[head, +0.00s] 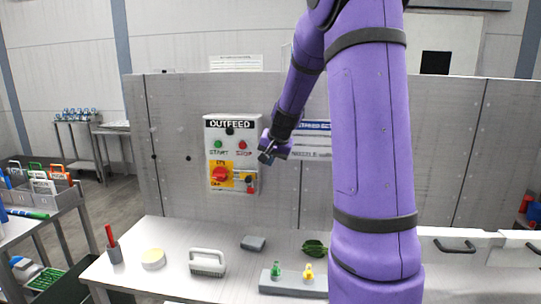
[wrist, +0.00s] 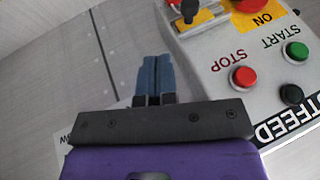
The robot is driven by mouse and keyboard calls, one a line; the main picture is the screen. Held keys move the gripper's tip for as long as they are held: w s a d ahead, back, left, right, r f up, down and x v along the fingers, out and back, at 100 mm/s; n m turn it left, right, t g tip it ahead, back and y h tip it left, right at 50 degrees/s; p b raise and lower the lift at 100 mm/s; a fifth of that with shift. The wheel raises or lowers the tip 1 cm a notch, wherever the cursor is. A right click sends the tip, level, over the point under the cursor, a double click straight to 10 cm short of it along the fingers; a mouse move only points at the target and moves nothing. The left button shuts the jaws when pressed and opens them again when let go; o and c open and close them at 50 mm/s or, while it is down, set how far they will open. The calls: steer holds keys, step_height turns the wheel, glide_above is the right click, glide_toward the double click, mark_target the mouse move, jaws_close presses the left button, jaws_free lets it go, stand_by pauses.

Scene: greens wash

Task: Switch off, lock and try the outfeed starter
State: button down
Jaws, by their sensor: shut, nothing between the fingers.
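The outfeed starter (head: 231,153) is a pale box on the grey wall panel, headed OUTFEED. It has a green START button (head: 218,144), a red STOP button (head: 242,145) and a red rotary switch (head: 220,174) on a yellow plate. A small dark and red item (head: 249,184) sits at its lower right; I cannot tell whether it is a padlock. My gripper (head: 265,158) is shut and empty, just right of the box. In the wrist view the shut fingers (wrist: 155,78) lie beside the box, with the STOP button (wrist: 243,77) to their right.
The bench below holds a scrub brush (head: 207,262), a round tub (head: 153,259), a grey block (head: 253,243) and a tray (head: 280,284) with green and yellow items.

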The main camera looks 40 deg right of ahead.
mark_target(243, 178)
steer(key=w+a+f, duration=0.1)
steer(key=w+f, duration=0.4)
steer(key=f, duration=0.1)
steer(key=shift+w+a+f, duration=0.2)
steer(key=shift+w+a, duration=0.05)
steer(key=shift+w, duration=0.05)
steer(key=shift+w+a, duration=1.4)
steer(key=shift+w, duration=0.25)
steer(key=shift+r, duration=0.1)
